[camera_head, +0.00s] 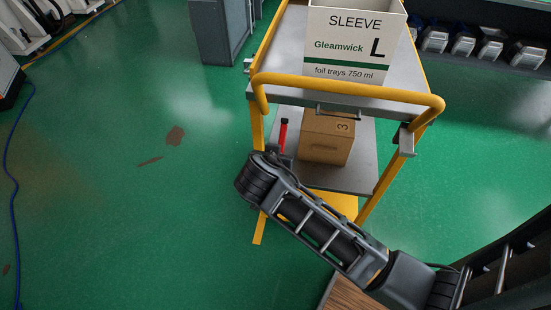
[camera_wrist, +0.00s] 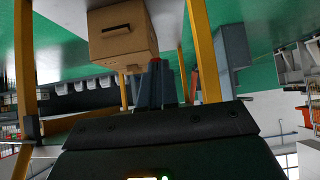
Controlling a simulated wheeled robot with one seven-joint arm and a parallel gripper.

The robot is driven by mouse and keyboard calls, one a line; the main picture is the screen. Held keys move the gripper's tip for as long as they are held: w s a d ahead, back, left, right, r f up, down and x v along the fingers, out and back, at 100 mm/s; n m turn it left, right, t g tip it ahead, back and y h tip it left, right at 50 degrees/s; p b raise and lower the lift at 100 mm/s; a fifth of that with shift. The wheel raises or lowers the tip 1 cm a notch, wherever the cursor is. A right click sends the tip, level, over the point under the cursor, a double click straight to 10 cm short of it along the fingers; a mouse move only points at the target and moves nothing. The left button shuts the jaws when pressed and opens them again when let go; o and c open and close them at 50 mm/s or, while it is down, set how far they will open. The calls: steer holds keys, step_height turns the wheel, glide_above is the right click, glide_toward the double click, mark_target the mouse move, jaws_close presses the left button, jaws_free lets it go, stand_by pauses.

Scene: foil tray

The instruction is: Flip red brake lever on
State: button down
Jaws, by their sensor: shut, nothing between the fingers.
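The red brake lever (camera_head: 283,136) has a dark tip and stands roughly upright near the left leg of the yellow cart (camera_head: 345,90), left of a cardboard box. My forearm hides its lower end in the head view. My gripper (camera_wrist: 158,66) shows in the wrist view with its dark fingers together and empty, pointing toward the cart's lower level. A small red patch shows at the fingertips, and an orange-red upright piece shows just to their right. I cannot tell which is the lever, or whether the fingers touch it. In the head view my gripper is hidden behind my arm.
The cardboard box (camera_head: 327,137) sits on the cart's lower shelf; it also shows in the wrist view (camera_wrist: 118,42), which is upside down. A white sleeve carton (camera_head: 352,45) stands on the top shelf. A grey cabinet (camera_head: 220,30) is behind. Green floor at left is open.

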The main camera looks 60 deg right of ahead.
steer(key=shift+d+f, duration=0.15)
steer(key=shift+f, duration=0.2)
stand_by(0.4)
